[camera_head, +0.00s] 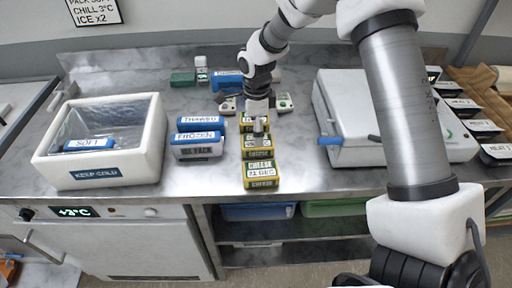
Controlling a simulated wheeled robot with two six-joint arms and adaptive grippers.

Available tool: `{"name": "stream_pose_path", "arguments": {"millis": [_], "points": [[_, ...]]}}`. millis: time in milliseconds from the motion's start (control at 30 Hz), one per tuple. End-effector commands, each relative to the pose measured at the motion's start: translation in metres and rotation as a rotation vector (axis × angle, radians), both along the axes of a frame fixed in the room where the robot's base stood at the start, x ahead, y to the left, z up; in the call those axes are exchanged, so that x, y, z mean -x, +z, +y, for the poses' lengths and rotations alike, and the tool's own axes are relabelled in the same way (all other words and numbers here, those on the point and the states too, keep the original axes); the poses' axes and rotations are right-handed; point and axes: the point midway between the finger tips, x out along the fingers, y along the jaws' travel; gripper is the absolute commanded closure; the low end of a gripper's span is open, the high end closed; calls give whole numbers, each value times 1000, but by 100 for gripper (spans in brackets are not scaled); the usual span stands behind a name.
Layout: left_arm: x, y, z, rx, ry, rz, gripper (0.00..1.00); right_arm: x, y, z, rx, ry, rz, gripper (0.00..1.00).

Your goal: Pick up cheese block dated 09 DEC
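A row of green and yellow cheese blocks stands on the steel counter, one behind another. The front cheese block (261,178) reads "12 DEC" and is clear of the gripper. The middle cheese block (258,153) and the back cheese block (246,121) are partly covered by my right gripper (259,130), so I cannot read their dates. No "09 DEC" label is legible. My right gripper points down over the back and middle blocks; its fingers are too small to show whether they are open or shut. My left gripper is out of view.
A white cold box (157,145) with a "SOFT" pack (90,145) inside stands left. Blue "THAWED" (201,122) and "FROZEN" (198,140) packs stand beside the cheese row. A white lidded case (345,95) stands right. Small green and blue items lie behind.

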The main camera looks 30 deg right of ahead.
Motion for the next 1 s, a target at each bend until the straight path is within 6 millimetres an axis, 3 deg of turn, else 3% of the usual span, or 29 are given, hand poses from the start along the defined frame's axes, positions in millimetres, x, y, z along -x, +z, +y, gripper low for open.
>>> {"name": "stream_pose_path", "arguments": {"millis": [300, 567, 767, 800, 1000], "points": [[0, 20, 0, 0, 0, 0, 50, 2, -49, 1, 0, 0, 4, 4], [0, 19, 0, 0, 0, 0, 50, 1, -56, 1, 0, 1, -1, 4], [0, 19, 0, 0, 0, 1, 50, 1, -56, 1, 0, 1, 0, 75], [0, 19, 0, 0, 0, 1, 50, 1, -56, 1, 0, 1, 0, 79], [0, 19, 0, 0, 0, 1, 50, 1, -56, 1, 0, 1, 0, 79]]}}
